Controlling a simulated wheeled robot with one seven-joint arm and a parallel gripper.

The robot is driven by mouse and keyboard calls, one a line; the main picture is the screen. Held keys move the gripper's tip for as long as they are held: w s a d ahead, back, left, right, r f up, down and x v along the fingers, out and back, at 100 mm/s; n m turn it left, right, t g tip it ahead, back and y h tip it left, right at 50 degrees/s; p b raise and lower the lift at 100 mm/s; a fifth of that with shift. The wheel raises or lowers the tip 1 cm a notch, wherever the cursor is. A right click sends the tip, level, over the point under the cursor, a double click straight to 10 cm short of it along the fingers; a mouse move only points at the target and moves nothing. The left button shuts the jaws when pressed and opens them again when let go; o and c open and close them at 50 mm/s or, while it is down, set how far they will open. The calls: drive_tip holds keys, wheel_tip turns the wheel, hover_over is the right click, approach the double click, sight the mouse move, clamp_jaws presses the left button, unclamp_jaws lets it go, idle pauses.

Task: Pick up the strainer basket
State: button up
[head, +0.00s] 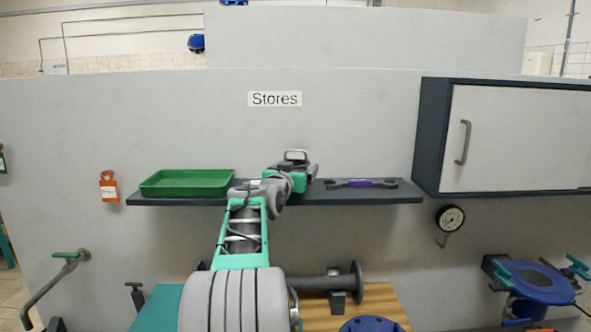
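I cannot make out a strainer basket in the head view; part of the shelf is hidden behind my arm. My gripper (297,157) is at the middle of the dark wall shelf (360,197), in front of the grey wall. My arm reaches up to it from the bottom of the picture. The fingers are small and seen from behind, so I cannot tell whether they are open, shut or holding something.
A green tray (187,183) sits on the shelf's left part. A wrench with a purple middle (360,183) lies right of my gripper. A wall cabinet (520,140) hangs at the right, with a gauge (451,218) below it. A wooden bench (385,302) is below.

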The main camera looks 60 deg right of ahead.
drive_tip(key=shift+r, duration=0.1)
drive_tip(key=c, duration=1.6)
drive_tip(key=shift+o, duration=0.2)
drive_tip(key=shift+r, duration=0.1)
